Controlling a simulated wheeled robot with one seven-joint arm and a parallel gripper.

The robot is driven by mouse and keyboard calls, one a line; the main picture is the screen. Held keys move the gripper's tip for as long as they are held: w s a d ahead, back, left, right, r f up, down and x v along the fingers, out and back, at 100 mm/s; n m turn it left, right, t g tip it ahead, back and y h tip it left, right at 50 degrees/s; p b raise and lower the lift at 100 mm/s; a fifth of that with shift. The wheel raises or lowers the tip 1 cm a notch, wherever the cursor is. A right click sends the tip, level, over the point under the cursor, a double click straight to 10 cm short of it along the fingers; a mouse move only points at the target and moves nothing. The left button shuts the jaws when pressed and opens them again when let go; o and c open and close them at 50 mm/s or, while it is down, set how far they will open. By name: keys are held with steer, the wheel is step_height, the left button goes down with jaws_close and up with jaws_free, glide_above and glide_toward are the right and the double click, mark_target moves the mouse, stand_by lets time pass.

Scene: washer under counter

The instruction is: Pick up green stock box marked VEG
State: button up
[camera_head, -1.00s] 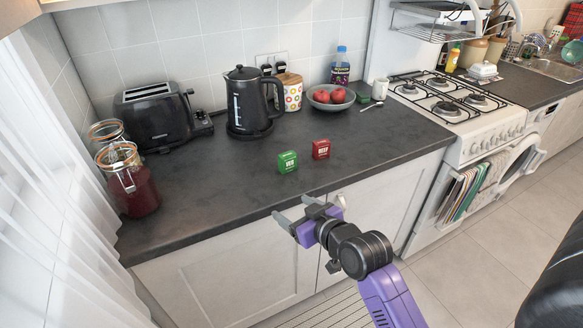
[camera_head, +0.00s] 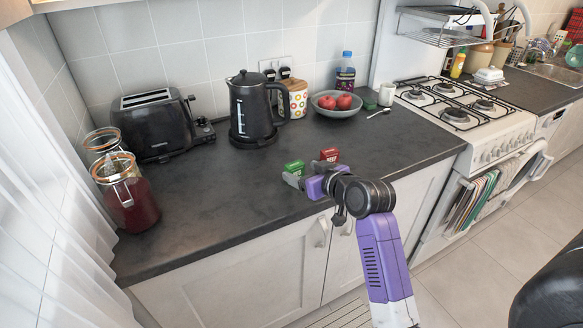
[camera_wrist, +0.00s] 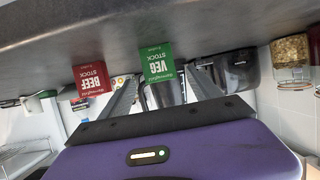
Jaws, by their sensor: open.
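The green stock box marked VEG (camera_head: 294,167) stands on the dark counter near its front edge. In the wrist view, which is upside down, the VEG box (camera_wrist: 157,62) shows between the two finger lines, ahead of the palm. My gripper (camera_head: 307,176) is open and empty, just in front of the green box at low height above the counter edge. Its fingers also show in the wrist view (camera_wrist: 160,78), spread apart. My gripper hides the lower part of the box in the head view; I cannot tell whether the fingers flank it.
A red BEEF stock box (camera_head: 329,155) stands close beside the green one. A black kettle (camera_head: 252,110), toaster (camera_head: 155,122), fruit bowl (camera_head: 336,104) and glass jars (camera_head: 128,193) stand farther off. The counter (camera_head: 215,200) left of the boxes is clear.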

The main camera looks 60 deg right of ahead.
mark_target(290, 166)
steer(key=shift+x, duration=1.2)
steer(key=shift+p+x, duration=0.45)
steer(key=shift+x, duration=2.3)
steer(key=c, duration=1.5)
